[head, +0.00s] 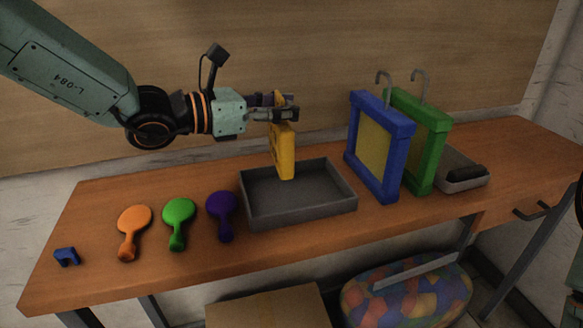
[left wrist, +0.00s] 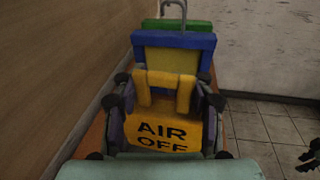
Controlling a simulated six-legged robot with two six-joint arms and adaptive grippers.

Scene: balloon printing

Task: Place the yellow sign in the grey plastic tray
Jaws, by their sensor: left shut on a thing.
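The yellow sign (head: 284,155) hangs upright from my left gripper (head: 285,108) in the head view. My left gripper is shut on the sign's upper part. In the left wrist view the sign (left wrist: 165,128) shows the words "AIR OFF" between the fingers. The grey plastic tray (head: 300,214) stands on the table below the sign and looks empty. The sign's lower end overlaps the tray's inside in the picture; I cannot tell whether it touches the tray floor.
Blue (head: 376,180) and green (head: 430,150) framed screens with hooks stand right of the tray. Purple (head: 222,212), green (head: 179,218) and orange (head: 132,228) paddles and a blue clip (head: 66,256) lie left of the tray.

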